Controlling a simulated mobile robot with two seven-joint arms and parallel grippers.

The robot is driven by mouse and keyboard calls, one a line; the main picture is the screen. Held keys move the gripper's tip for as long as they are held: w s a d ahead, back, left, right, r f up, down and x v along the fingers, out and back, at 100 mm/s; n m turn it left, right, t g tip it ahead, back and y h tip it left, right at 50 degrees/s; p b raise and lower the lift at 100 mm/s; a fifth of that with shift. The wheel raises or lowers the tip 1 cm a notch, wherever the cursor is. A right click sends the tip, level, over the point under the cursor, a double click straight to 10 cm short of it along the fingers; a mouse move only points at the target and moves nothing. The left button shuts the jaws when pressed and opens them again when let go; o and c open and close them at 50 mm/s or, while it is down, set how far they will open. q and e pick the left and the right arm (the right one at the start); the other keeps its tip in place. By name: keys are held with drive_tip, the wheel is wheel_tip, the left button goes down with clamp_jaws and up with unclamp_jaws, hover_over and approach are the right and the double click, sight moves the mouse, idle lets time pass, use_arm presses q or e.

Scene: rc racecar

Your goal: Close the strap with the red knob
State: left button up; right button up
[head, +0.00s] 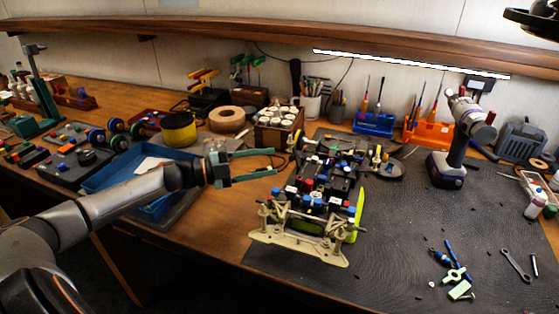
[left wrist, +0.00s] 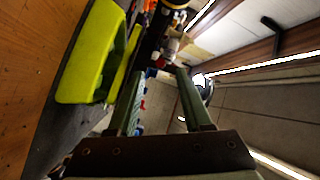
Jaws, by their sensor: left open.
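The RC car (head: 322,178) stands on a dark mat with its pale bumper frame (head: 300,248) toward me. I cannot make out the strap for certain. A bright yellow-green piece (head: 357,212) stands along the car's right side; a similar yellow-green shape (left wrist: 85,50) is large in the left wrist view. My left gripper (head: 274,162) is open and empty, left of the car and apart from it. Its two fingers also show in the left wrist view (left wrist: 158,73). My right gripper is out of view.
A blue tray (head: 105,178) lies under my left arm. A box of white-capped jars (head: 278,128) stands behind the gripper. A drill (head: 462,140) stands at the back right. Loose small parts and a wrench (head: 515,265) lie at right; the mat between is mostly clear.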

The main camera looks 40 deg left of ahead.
use_arm(q)
drive_tip(key=shift+x, duration=1.95)
clamp_jaws()
